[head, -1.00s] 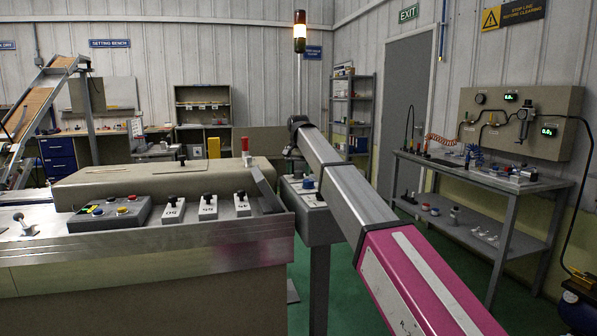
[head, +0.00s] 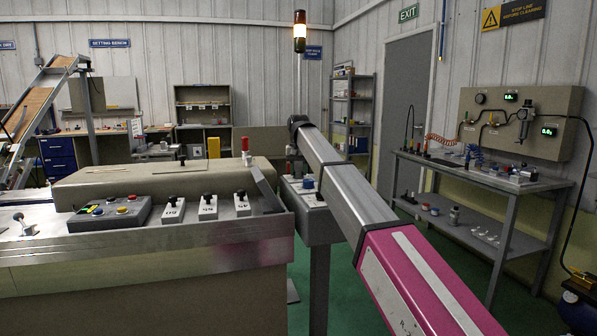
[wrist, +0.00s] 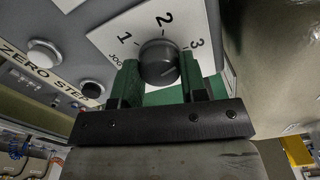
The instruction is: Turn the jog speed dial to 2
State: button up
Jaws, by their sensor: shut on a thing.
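In the wrist view, the jog speed dial (wrist: 157,60) is a dark round knob on a white plate (wrist: 112,41) marked 1, 2 and 3, with part of the word JOG showing beside the 1. The 2 is above the knob, the 1 to its left and the 3 to its right. My gripper (wrist: 158,76) has its green fingers on either side of the knob and is shut on it. I cannot clearly tell which number the knob's pointer faces. In the head view, my gripper is hidden at the far end of my arm.
Left of the dial, the wrist view shows a white button (wrist: 44,54) and a black button (wrist: 92,90) on a panel lettered ZERO STEP. A beige surface (wrist: 272,60) stands close on the right. In the head view, a metal workbench (head: 480,180) stands at the right, with green floor before it.

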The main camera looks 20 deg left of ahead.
jog(key=n, duration=0.4)
jog(key=shift+n, duration=2.2)
jog(key=o, duration=0.9)
jog(key=shift+r, duration=0.1)
